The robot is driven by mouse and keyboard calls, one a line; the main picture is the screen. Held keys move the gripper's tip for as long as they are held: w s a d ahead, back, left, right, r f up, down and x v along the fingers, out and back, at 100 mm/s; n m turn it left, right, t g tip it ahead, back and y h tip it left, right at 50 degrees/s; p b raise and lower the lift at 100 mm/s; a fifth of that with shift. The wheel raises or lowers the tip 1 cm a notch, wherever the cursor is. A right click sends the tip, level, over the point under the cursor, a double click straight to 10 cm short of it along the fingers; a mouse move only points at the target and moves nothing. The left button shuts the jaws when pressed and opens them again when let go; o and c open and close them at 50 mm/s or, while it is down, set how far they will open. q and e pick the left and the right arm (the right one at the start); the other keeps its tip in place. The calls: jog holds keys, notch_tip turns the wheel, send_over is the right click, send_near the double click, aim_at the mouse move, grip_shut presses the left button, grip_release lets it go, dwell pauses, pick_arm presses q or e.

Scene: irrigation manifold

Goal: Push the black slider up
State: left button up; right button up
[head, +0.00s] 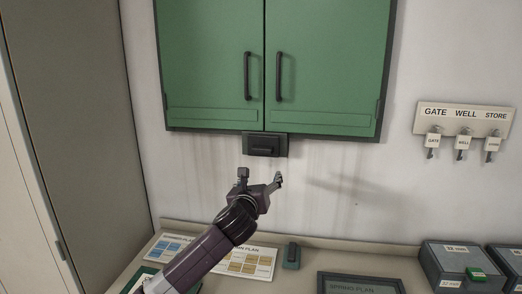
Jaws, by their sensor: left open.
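The black slider (263,152) sits on a dark plate (247,140) at the bottom edge of the green wall cabinet (214,60), below where its two doors meet. The cabinet doors are shut. My left gripper (260,177) is just below the slider, its fingers spread apart and pointing up. It is open and empty, and appears apart from the slider. Depth between the fingers and the slider is hard to tell. My right gripper does not show.
A counter (313,257) runs below, with printed plan sheets (245,262), a small dark block (292,256), a dark-framed board (360,284) and grey boxes (462,267). A key rack (464,116) hangs at the right. A tall grey panel (78,120) stands at the left.

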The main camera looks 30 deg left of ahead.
aim_at(261, 149)
pick_arm(q)
notch_tip(261, 149, up, 6)
jog(key=w+a+m+t, duration=0.1)
jog(key=a+m, duration=0.1)
jog(key=shift+y, duration=0.3)
jog(key=shift+p+x, duration=0.9)
jog(key=shift+x, duration=3.1)
jog(key=shift+c, duration=0.6)
jog(key=c, duration=1.6)
jog(key=shift+o, duration=0.2)
notch_tip(261, 149, up, 5)
jog(key=p, duration=0.5)
jog(key=shift+a+r, duration=0.1)
jog(key=o, duration=1.4)
jog(key=shift+o, duration=1.4)
